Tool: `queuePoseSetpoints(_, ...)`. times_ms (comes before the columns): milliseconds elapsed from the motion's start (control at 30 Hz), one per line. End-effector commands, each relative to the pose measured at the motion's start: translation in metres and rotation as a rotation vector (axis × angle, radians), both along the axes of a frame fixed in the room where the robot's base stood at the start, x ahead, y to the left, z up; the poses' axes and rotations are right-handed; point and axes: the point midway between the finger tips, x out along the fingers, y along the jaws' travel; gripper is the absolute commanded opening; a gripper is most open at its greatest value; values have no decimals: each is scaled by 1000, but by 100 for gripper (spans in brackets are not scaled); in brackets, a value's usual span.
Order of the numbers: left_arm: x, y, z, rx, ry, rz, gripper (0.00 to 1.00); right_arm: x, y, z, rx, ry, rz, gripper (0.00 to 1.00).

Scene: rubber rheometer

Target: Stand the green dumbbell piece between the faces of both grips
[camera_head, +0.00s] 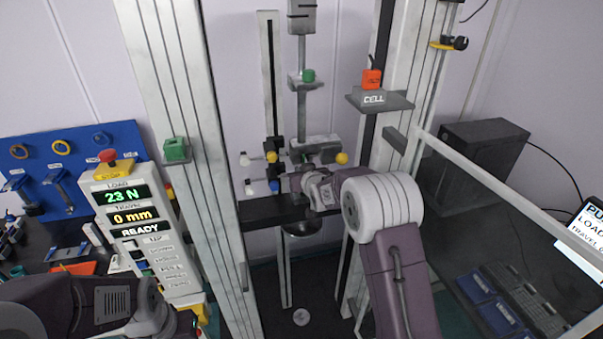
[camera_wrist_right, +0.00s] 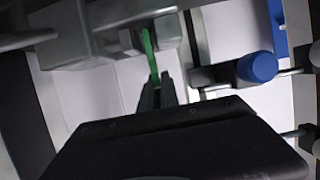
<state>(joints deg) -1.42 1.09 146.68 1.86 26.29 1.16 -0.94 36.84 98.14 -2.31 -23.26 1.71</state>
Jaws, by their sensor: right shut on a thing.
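The green dumbbell piece (camera_wrist_right: 150,56) shows in the right wrist view as a thin green strip. My right gripper (camera_wrist_right: 160,92) is shut on its near end, and its far end reaches the grey metal grip block (camera_wrist_right: 85,38). Whether it lies between the faces or only in front of them, I cannot tell. In the head view my right gripper (camera_head: 299,180) is at the grips, just below the upper grip (camera_head: 316,143). My arm hides much of the lower grip, and the green piece cannot be made out there. My left arm shows at the lower left; its fingertips are out of view.
Yellow knobs (camera_head: 341,158) flank the upper grip. A blue knob (camera_wrist_right: 257,67) sits close to the right of my right fingers. Frame columns (camera_head: 180,90) stand either side. The control panel (camera_head: 128,210) reads 23 N, 0 mm, READY.

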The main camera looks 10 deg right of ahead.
Motion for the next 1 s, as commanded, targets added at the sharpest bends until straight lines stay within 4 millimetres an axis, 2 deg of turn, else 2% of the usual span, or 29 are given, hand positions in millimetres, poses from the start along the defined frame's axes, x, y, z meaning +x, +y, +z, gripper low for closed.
queuePoseSetpoints(867,0,0,-9,0,0,0,27,0,0,-4,0,0,0,0)
queuePoseSetpoints(967,0,0,-9,0,0,0,27,0,0,-4,0,0,0,28)
queuePoseSetpoints(1000,0,0,-9,0,0,0,27,0,0,-4,0,0,0,31)
